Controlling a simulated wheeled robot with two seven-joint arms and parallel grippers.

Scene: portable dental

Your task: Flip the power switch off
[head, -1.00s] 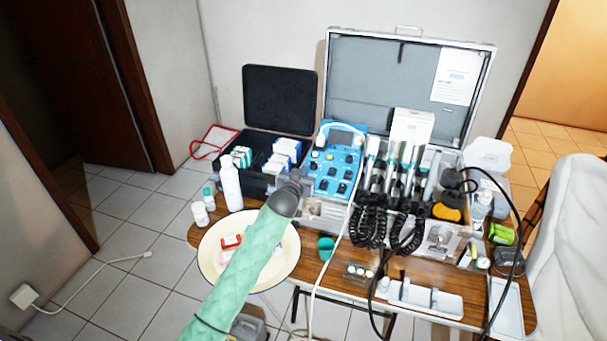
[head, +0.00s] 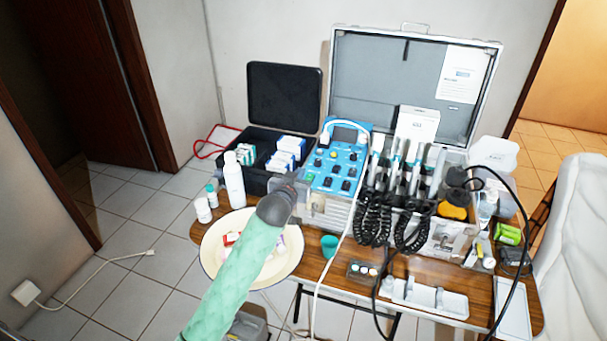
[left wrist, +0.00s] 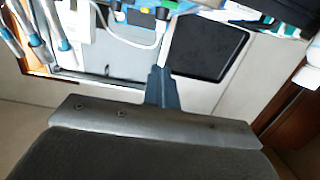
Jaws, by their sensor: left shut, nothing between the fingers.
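The blue control unit (head: 338,163) stands upright in the middle of the table, with several dark knobs and small buttons on its face. I cannot make out which control is the power switch. My left gripper (head: 291,180) is just left of the unit's lower left edge, and its fingers are partly hidden by the wrist. In the left wrist view the shut, empty fingers (left wrist: 161,76) point toward the top of the picture. Part of the blue unit (left wrist: 133,15) shows beyond them at the top edge. My right gripper is not in view.
A black open case (head: 284,100) with small boxes stands left of the unit. A silver case (head: 410,85) and handpieces with coiled black cords (head: 375,220) are behind and right. A white bottle (head: 234,185) and cream basin (head: 215,270) stand left. A white cable (head: 335,255) hangs in front.

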